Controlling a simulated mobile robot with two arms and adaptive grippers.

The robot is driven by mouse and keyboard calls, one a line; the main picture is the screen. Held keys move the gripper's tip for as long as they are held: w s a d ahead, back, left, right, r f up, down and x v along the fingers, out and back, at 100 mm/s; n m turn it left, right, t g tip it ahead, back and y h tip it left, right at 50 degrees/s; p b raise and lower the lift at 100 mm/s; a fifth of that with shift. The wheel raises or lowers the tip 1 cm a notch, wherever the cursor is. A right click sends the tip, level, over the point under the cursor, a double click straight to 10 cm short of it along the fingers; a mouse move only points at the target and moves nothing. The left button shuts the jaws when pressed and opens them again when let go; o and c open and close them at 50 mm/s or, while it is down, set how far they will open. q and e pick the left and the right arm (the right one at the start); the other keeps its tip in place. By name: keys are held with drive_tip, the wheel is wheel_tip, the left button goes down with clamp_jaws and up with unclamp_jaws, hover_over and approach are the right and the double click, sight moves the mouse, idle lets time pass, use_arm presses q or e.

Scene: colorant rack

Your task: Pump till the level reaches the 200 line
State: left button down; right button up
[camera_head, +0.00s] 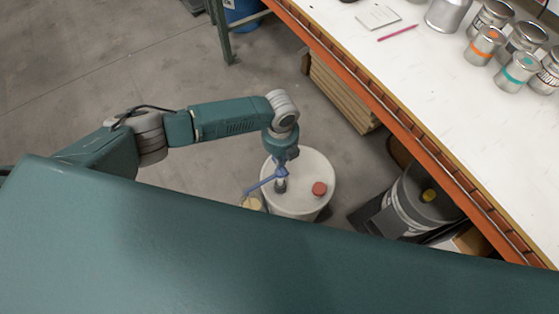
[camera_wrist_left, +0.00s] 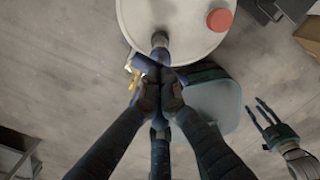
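A white drum (camera_head: 314,170) with a red cap (camera_head: 319,188) stands on the floor. A blue pump (camera_head: 266,183) rises from its top, its spout reaching left over a small container (camera_head: 252,202) with pale yellowish contents. My base partly hides the container, and no level or 200 line can be read. My left gripper (camera_head: 281,158) is above the pump. In the left wrist view its fingers (camera_wrist_left: 159,96) are closed around the top of the pump (camera_wrist_left: 158,62). My right gripper (camera_wrist_left: 254,105) shows at the right there, fingers apart and empty, away from the drum.
A white-topped workbench (camera_head: 455,110) with an orange edge and several metal cans is at the right. A grey bucket (camera_head: 425,203) with a yellow cap stands below it. Stacked boards (camera_head: 340,92) lie under the bench. The floor at the left is clear.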

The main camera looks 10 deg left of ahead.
use_arm(q)
drive_tip(key=shift+f+b, duration=0.95)
drive_tip(key=shift+f, duration=0.5)
wheel_tip(320, 180, up, 8)
drive_tip(key=p, duration=0.6)
drive_tip(key=shift+f+p, duration=0.25)
drive_tip(key=shift+p, duration=0.1)
wheel_tip(320, 180, up, 6)
drive_tip(key=p, duration=0.5)
idle(0.4)
